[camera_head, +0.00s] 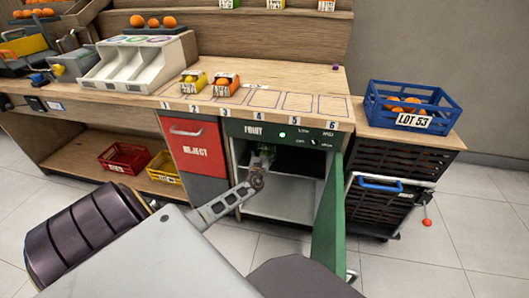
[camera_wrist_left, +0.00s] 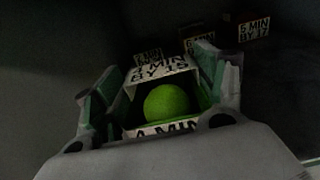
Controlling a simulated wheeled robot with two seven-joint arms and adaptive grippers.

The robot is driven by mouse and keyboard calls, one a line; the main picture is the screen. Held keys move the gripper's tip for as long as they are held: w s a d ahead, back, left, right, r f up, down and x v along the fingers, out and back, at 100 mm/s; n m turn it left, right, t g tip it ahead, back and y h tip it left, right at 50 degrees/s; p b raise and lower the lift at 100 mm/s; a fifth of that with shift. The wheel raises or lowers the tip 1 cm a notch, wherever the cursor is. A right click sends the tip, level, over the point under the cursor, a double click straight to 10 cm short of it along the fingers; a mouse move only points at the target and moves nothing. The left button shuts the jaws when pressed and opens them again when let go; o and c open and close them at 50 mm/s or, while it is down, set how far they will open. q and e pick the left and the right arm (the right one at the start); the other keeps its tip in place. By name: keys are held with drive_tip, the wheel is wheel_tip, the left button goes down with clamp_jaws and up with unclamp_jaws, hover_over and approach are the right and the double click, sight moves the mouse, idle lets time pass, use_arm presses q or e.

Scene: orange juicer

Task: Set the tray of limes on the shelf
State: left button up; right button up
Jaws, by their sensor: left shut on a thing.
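My left gripper (camera_head: 261,160) reaches inside the open cabinet in the head view. In the left wrist view, the gripper (camera_wrist_left: 158,68) is shut on a small tray (camera_wrist_left: 163,70) with printed white labels, one finger on each side. A green lime (camera_wrist_left: 167,104) sits in the tray; any other limes are hidden. In the head view the tray is too small and dark to make out clearly. A shelf (camera_head: 300,184) crosses the cabinet; I cannot tell whether the tray touches it. My right gripper is not in view.
The green cabinet door (camera_head: 329,210) stands open at the right of the opening. A red REJECT panel (camera_head: 197,146) is at its left. Labelled items (camera_wrist_left: 254,29) stand deeper in the dark interior. A blue crate of oranges (camera_head: 400,103) stands right of the counter.

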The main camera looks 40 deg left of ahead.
use_arm(q)
drive_tip(key=o, duration=1.1)
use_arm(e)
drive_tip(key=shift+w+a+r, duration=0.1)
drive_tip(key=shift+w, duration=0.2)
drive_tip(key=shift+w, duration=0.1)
use_arm(q)
drive_tip(key=shift+r, duration=0.1)
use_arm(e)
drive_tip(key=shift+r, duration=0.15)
